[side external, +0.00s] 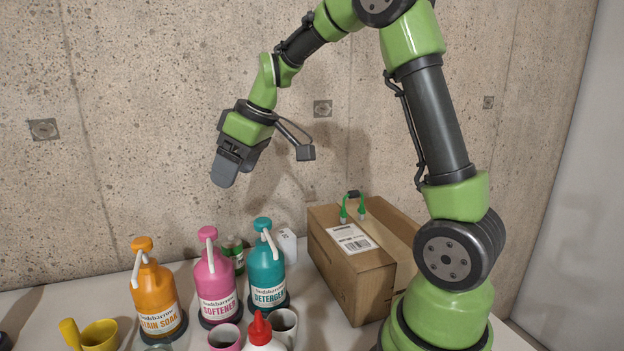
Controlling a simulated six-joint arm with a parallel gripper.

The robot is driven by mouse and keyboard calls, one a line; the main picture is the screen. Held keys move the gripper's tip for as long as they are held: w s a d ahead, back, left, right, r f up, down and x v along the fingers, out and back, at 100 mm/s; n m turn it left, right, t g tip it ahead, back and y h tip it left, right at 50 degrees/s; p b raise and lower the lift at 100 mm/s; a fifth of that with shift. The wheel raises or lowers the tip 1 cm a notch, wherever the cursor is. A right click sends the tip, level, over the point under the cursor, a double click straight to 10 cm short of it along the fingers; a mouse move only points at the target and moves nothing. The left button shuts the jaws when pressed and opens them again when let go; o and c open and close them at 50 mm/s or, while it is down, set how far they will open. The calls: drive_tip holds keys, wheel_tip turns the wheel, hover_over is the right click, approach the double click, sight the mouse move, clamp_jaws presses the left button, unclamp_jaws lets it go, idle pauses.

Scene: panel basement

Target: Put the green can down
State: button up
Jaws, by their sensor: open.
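A green can (236,254) stands on the table (110,295), partly hidden behind the pink softener bottle (214,284) and beside the teal detergent bottle (266,275). Only part of its side and top shows. My gripper (232,172) is open and points down, well above the bottles and the can. Nothing shows between its fingers, and it is apart from the can.
An orange stain soak bottle (154,297) stands at the left. A yellow cup (99,336), a grey cup (284,326) and a red-capped white bottle (262,338) stand in front. A white container (288,244) stands behind. A cardboard box (351,282) is at the right. The concrete wall is close behind.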

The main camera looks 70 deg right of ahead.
drive_tip(key=s+a+r+m, duration=0.1)
drive_tip(key=s+a+m, duration=0.1)
drive_tip(key=s, duration=0.4)
drive_tip(key=s+a+r+m+t, duration=0.1)
drive_tip(key=s+a+r+m, duration=0.1)
drive_tip(key=s+a, duration=0.3)
drive_tip(key=s+a+r+m+t, duration=0.1)
drive_tip(key=s+a+m, duration=0.1)
drive_tip(key=s, duration=0.6)
drive_tip(key=shift+s+a+r, duration=0.3)
drive_tip(key=shift+s+a, duration=0.05)
drive_tip(key=shift+a, duration=0.35)
